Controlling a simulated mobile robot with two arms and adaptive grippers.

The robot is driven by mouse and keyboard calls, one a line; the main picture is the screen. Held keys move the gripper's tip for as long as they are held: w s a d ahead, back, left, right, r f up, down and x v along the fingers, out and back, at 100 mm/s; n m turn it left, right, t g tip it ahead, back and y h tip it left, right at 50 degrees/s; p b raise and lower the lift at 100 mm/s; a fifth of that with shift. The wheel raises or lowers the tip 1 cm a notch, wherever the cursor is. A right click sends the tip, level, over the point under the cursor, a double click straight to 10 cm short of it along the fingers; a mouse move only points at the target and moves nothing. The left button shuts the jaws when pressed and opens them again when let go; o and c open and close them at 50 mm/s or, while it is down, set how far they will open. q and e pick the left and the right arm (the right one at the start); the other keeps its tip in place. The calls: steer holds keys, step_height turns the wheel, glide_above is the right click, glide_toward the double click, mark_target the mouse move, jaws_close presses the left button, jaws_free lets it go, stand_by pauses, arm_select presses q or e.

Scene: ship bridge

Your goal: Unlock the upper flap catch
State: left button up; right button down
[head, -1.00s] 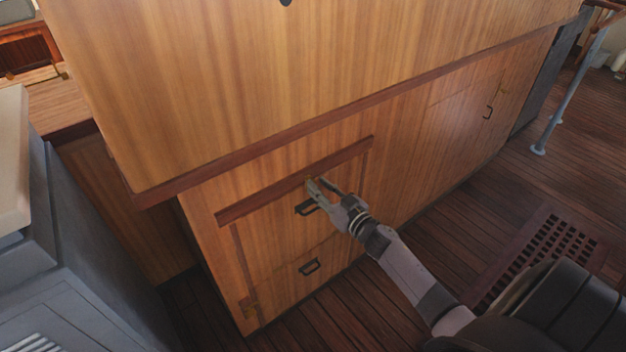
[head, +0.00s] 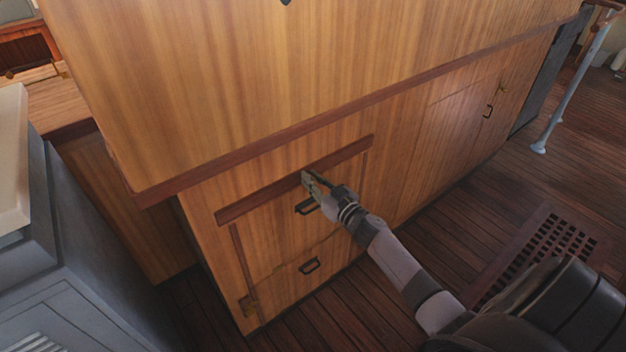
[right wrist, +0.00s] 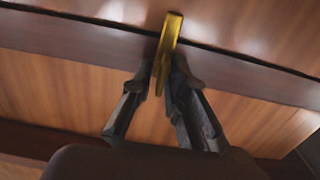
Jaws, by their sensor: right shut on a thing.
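The upper flap (head: 275,208) is a wooden panel in the cabinet front with a dark handle (head: 306,208). Its catch (right wrist: 168,42) is a narrow brass piece at the dark red trim above the flap, seen in the right wrist view. My right gripper (head: 308,178) is at the catch, above the handle; in the right wrist view its fingers (right wrist: 164,80) are closed on the lower part of the brass. In the head view the catch is mostly hidden by the fingers. My left gripper is not in view.
A lower flap (head: 290,285) with a dark handle (head: 309,267) is below the upper one. The cabinet top's edge (head: 300,122) overhangs above the catch. A grey console (head: 60,280) stands at left. The wooden floor at right has a grating (head: 550,240) and a metal post (head: 565,90).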

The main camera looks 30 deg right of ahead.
steer(key=shift+n, duration=0.3)
steer(key=shift+a+f+n+b, duration=0.2)
steer(key=shift+n+b, duration=0.65)
steer(key=shift+n, duration=2)
steer(key=shift+a+f+n+b, duration=0.15)
steer(key=shift+n+b, duration=0.75)
steer(key=shift+n, duration=2)
steer(key=shift+a+f+n+b, duration=0.15)
steer(key=shift+n+b, duration=0.7)
steer(key=shift+n, duration=2)
steer(key=c, duration=1.8)
jaws_free()
steer(key=shift+s, duration=0.2)
